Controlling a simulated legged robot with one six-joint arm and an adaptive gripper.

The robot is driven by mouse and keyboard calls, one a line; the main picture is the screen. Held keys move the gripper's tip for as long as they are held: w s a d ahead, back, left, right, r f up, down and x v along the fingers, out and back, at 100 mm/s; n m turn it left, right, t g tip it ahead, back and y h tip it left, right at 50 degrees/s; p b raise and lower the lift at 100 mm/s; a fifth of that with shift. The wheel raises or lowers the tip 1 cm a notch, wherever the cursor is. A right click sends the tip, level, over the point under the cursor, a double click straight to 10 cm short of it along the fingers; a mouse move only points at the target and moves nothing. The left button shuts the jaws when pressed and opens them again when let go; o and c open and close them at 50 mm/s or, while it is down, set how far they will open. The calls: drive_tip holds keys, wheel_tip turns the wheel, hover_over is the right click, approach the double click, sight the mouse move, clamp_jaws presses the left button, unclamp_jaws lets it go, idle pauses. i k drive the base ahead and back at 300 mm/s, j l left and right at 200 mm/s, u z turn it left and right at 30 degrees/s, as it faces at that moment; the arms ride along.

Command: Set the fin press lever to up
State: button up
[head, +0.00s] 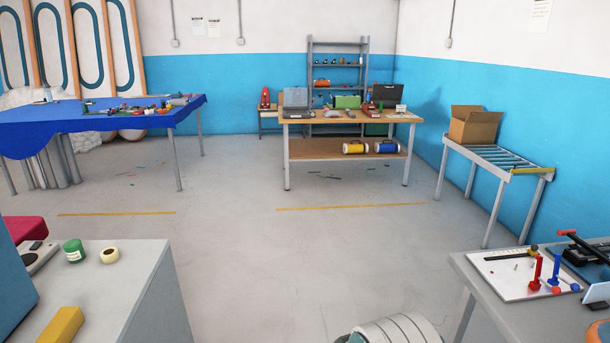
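I cannot tell for certain which thing is the fin press. At the right edge, on the near grey table (500,308), stands a dark device with a long bar (588,244) that has a red end at its left. The bar slopes down to the right, and the device is cut off by the picture edge. Beside it, a red upright piece (536,272) and a blue upright piece (553,270) stand on a white board (503,279). Either could be a lever; their function is unclear. My gripper is not in view.
A grey cabinet (125,290) fills the near left. A white ribbed object (395,330) lies at the bottom centre. A blue-covered table (50,130), a wooden workbench (345,115) and a roller stand (500,160) stand farther off. The middle floor is clear.

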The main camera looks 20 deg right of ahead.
sight(586, 250)
drive_tip(key=i+l+z, duration=0.15)
drive_tip(key=i+z, duration=0.25)
drive_tip(key=i+l+z, duration=0.1)
drive_tip(key=z, duration=0.3)
drive_tip(key=i+j+z, duration=0.1)
drive_tip(key=i+z, duration=0.3)
drive_tip(key=i+j+z, duration=0.15)
drive_tip(key=i+z, duration=0.95)
drive_tip(key=i, duration=0.05)
